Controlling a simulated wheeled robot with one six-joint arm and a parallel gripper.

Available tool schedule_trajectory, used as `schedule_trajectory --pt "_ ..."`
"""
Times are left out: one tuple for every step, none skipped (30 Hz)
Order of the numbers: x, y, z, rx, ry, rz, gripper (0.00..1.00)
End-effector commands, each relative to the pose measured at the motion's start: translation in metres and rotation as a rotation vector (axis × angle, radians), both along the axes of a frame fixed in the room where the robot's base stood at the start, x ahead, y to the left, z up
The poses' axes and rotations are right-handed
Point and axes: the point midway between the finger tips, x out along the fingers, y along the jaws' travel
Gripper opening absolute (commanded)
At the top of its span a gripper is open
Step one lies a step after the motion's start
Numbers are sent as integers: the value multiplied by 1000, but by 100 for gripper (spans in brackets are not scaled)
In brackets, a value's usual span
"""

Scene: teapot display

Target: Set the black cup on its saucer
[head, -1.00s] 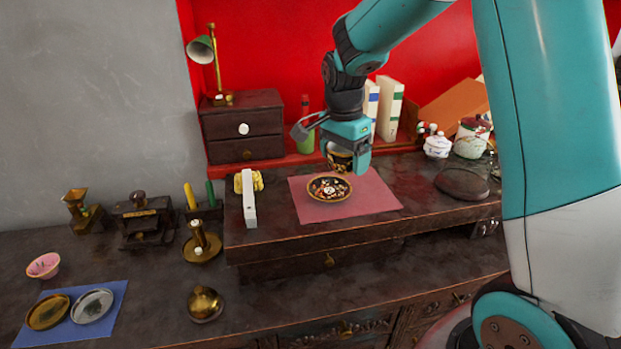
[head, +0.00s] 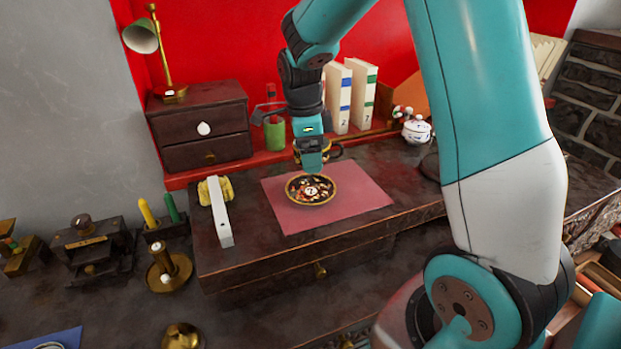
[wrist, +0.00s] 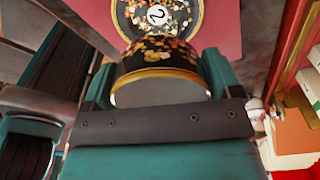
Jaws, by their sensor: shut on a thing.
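The black cup (wrist: 160,62), with a gold rim and a gold and red floral pattern, is between the fingers of my gripper (head: 312,160). My gripper is shut on it. In the head view the cup (head: 331,151) is mostly hidden behind the gripper. The saucer (head: 311,190), black with a gold rim and marked with a number, lies on the pink mat (head: 357,198). The gripper and cup are just behind the saucer in the head view. In the wrist view the saucer (wrist: 188,30) lies beyond the cup, partly covered by it. The gap between cup and saucer is unclear.
A white block-like object (head: 220,212) with a yellow part stands left of the mat. A white lidded pot (head: 416,131) is at right. The mat's right side is clear.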

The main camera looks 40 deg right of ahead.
Motion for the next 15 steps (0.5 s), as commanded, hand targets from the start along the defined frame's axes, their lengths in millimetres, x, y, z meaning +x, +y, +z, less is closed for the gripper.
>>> schedule_trajectory --pt "-1 0 -10 1 4 1 58" --pt "-1 0 -14 1 3 1 58" --pt "0 0 -18 1 2 1 58" --pt "0 0 -20 1 1 1 58" --pt "0 0 -22 1 0 2 58" --pt "0 0 -25 1 1 2 58" --pt "0 0 -28 1 2 2 58" --pt "0 0 -32 1 2 2 58" --pt "-1 0 -39 2 3 2 58" --pt "-1 0 -44 2 4 2 58" --pt "-1 0 -49 1 3 2 58" --pt "-1 0 -55 2 4 2 58" --pt "-1 0 -59 1 3 2 58" --pt "-1 0 -62 1 2 1 58" --pt "0 0 -65 1 1 1 58"
